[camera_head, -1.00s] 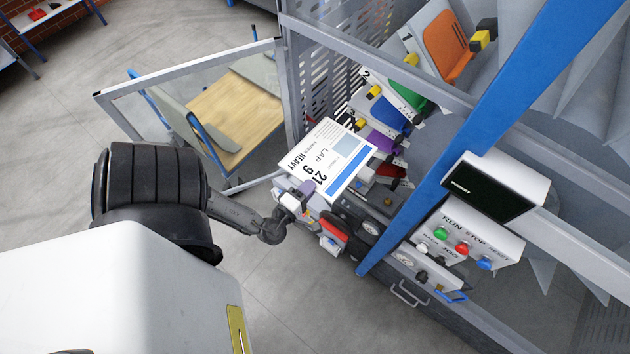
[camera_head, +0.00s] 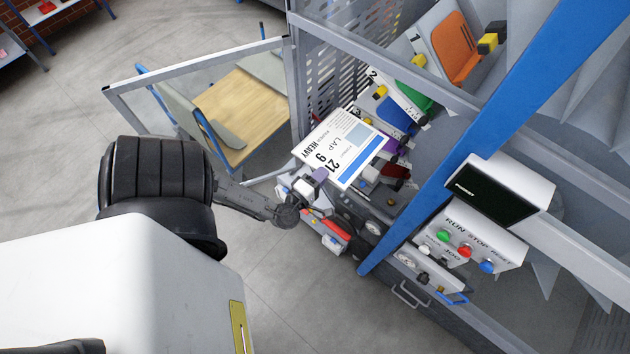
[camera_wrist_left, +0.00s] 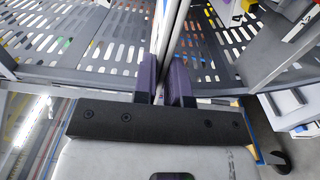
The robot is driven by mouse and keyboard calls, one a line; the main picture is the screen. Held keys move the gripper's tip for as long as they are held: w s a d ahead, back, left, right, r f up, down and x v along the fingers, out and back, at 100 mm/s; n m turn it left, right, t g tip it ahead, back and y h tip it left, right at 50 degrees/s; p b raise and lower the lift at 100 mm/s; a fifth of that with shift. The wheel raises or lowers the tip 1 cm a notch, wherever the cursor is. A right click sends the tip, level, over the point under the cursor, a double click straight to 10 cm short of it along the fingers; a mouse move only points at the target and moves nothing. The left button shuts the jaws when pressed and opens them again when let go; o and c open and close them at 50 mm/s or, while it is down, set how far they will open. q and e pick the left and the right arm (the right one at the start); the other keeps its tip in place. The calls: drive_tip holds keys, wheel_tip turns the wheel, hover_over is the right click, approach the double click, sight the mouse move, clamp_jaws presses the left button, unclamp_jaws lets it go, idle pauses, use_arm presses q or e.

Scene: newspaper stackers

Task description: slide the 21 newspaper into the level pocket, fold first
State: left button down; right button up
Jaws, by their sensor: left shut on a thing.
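The 21 newspaper (camera_head: 345,147) is a flat white sheet with black print and a blue block, at the machine's opening in the head view. My left gripper (camera_head: 318,176) is shut on its near edge and holds it above the front of the machine. In the left wrist view the purple fingers (camera_wrist_left: 166,80) are close together, with the paper seen only as a thin edge, if at all. The numbered pockets lie beyond and to the right of the paper, partly covered by it; I cannot tell which one is level. My right gripper is not in view.
A blue post (camera_head: 480,130) crosses right of the paper. A control box with RUN and STOP buttons (camera_head: 467,240) stands at the right. A perforated guard panel (camera_head: 335,65) rises behind, and an open framed door (camera_head: 200,72) stands at the left.

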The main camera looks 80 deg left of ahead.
use_arm(q)
approach(368, 126)
drive_tip(key=b+x, duration=0.1)
drive_tip(key=x, duration=0.2)
drive_tip(key=b+x, duration=0.1)
drive_tip(key=x, duration=0.2)
drive_tip(key=b+x, duration=0.1)
drive_tip(key=x, duration=0.3)
drive_tip(key=shift+f, duration=0.3)
drive_tip(key=shift+b+x, duration=0.35)
drive_tip(key=shift+x, duration=0.7)
drive_tip(key=shift+s+f, duration=0.1)
drive_tip(key=shift+f, duration=0.35)
drive_tip(key=shift+f+b, duration=0.25)
drive_tip(key=shift+b, duration=0.15)
idle(0.4)
drive_tip(key=shift+w+d, duration=0.25)
drive_tip(key=shift+d, duration=0.1)
drive_tip(key=shift+w+d+p, duration=0.2)
drive_tip(key=shift+d+p, duration=0.05)
drive_tip(key=shift+p, duration=0.05)
idle(0.5)
